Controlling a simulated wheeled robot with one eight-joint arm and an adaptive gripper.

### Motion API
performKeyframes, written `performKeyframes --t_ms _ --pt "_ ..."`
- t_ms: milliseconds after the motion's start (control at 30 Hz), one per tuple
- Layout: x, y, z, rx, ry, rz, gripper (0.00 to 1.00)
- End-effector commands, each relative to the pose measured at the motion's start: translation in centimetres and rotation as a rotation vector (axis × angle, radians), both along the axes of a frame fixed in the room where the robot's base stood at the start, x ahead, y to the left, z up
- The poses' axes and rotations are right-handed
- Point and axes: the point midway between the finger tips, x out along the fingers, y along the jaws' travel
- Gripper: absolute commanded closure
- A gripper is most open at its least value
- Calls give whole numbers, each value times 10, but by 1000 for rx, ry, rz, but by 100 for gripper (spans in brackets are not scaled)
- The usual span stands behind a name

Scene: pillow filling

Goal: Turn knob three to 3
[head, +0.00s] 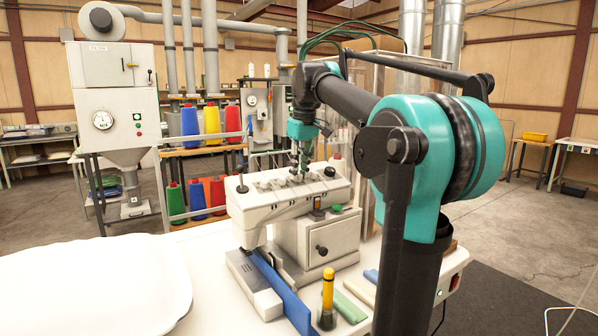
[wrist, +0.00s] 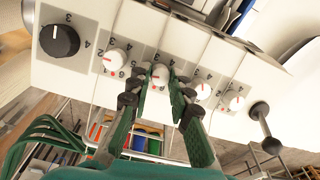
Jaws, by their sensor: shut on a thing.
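The white sewing machine (head: 290,210) stands on the table, with a row of knobs on top of its head. In the wrist view, several white knobs on numbered dials run slantwise across the panel. My gripper (wrist: 160,84) is shut on one white knob (wrist: 160,74), with one green finger on each side. To its left is another white knob (wrist: 114,61); to its right are a white knob (wrist: 203,91) and a further one (wrist: 237,103). I cannot read the held knob's setting. In the head view my gripper (head: 301,168) points down at the panel, hiding the held knob.
A large black dial (wrist: 59,40) sits at the panel's left in the wrist view, and a black ball-ended post (wrist: 260,112) at its right. A white pillow (head: 95,285), a blue strip (head: 280,290) and a yellow-topped tool (head: 327,295) lie or stand nearby.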

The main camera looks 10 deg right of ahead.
Motion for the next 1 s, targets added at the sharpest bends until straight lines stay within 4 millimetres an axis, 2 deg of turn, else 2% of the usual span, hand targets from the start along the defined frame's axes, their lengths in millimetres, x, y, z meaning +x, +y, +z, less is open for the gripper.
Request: performKeyframes --t_ms 1000 --pt "0 -5 0 301 123 -894 100"
